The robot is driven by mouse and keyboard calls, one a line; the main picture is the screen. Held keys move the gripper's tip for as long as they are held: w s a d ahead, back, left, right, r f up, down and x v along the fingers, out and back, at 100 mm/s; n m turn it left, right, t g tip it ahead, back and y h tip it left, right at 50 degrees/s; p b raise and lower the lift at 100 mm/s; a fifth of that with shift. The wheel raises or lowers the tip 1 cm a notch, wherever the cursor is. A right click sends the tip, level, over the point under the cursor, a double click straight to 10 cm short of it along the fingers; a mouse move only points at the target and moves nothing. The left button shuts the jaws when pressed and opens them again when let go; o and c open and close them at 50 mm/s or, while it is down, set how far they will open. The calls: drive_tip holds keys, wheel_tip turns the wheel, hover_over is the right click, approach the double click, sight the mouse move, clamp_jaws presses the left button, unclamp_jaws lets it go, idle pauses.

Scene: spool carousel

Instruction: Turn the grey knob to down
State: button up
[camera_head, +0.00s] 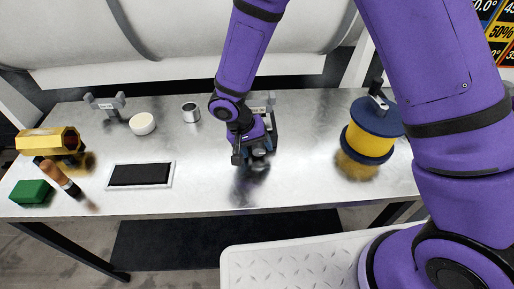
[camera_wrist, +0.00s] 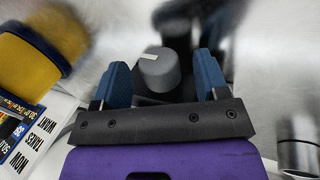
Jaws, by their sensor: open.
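The grey knob (camera_wrist: 158,70) is a short round cylinder with a white mark on its top, on a dark base. In the wrist view it sits between the two blue fingers of my gripper (camera_wrist: 163,80), which are open, with a gap on each side. The white mark lies toward the upper left of the knob's top in that view. In the head view my gripper (camera_head: 256,152) is low over the middle of the metal table, and a grey knob-like shape (camera_head: 259,164) shows just below it, mostly hidden.
On the metal table (camera_head: 215,180), a yellow spool with dark blue flanges (camera_head: 370,145) stands at right. At left are a black pad in a white frame (camera_head: 140,174), a white round bowl (camera_head: 142,123), a metal cup (camera_head: 190,112), a green block (camera_head: 31,192) and a yellow hexagonal piece (camera_head: 45,140).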

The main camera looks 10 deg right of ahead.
drive_tip(key=v, duration=0.9)
drive_tip(key=shift+r, duration=0.4)
drive_tip(key=shift+a, duration=0.1)
